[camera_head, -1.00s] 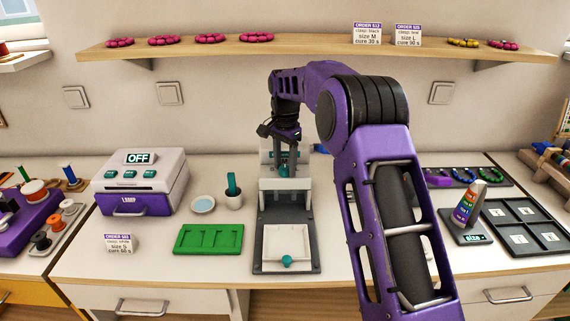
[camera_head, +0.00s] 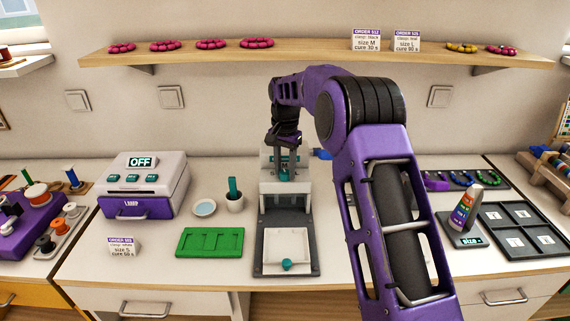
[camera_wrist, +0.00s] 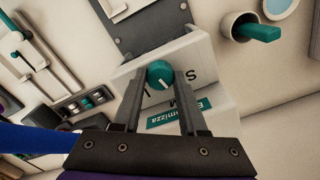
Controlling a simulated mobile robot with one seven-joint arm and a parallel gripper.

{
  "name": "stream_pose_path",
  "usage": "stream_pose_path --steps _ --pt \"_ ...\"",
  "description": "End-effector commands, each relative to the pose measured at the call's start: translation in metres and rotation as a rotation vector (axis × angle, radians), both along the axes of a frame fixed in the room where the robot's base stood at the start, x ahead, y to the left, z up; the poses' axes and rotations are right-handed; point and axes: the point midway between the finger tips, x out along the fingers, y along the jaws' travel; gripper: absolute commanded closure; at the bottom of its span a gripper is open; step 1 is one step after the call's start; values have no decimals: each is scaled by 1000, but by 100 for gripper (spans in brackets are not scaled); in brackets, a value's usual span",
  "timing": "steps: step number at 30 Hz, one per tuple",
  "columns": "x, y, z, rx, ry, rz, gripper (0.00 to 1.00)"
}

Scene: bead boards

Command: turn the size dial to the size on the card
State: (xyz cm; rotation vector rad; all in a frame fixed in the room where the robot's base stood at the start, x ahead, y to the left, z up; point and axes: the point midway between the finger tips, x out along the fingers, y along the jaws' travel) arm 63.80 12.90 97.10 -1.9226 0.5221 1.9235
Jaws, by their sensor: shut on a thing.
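The size dial is a round teal knob (camera_wrist: 160,73) with a white pointer line, on the pale face of the press-like machine (camera_head: 269,202). In the wrist view my gripper (camera_wrist: 160,80) has its two dark fingers closed on the knob's sides. The letter S shows right of the knob; other marks are partly hidden by the fingers. In the head view my gripper (camera_head: 286,165) is at the machine's upper part and hides the dial's face. The order card (camera_head: 123,247) stands at the front left of the bench and appears to read size S.
A lamp box (camera_head: 145,185) marked OFF stands left of the machine. Two further order cards stand on the shelf (camera_head: 300,52), reading M and L.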

Motion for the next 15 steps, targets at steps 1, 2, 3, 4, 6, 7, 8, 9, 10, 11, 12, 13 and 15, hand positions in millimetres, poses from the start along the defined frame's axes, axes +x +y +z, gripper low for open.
stream_pose_path --steps 1,2,3,4,6,7,8,9,10,11,12,13,15 --pt "0 0 4 0 1 40 100" --pt "0 0 4 0 1 67 100" --pt "0 0 4 1 1 102 100" --pt "0 0 4 0 0 128 100" --pt "0 0 3 0 0 188 100" --pt "0 0 3 1 1 213 100" --pt "0 0 3 1 1 237 100" --pt "0 0 3 1 1 269 100" --pt "0 0 3 0 0 292 100" --pt "0 0 2 0 0 314 100" --pt "0 0 2 1 0 342 100" --pt "0 0 2 1 -1 362 100" --pt "0 0 1 1 -1 406 100"
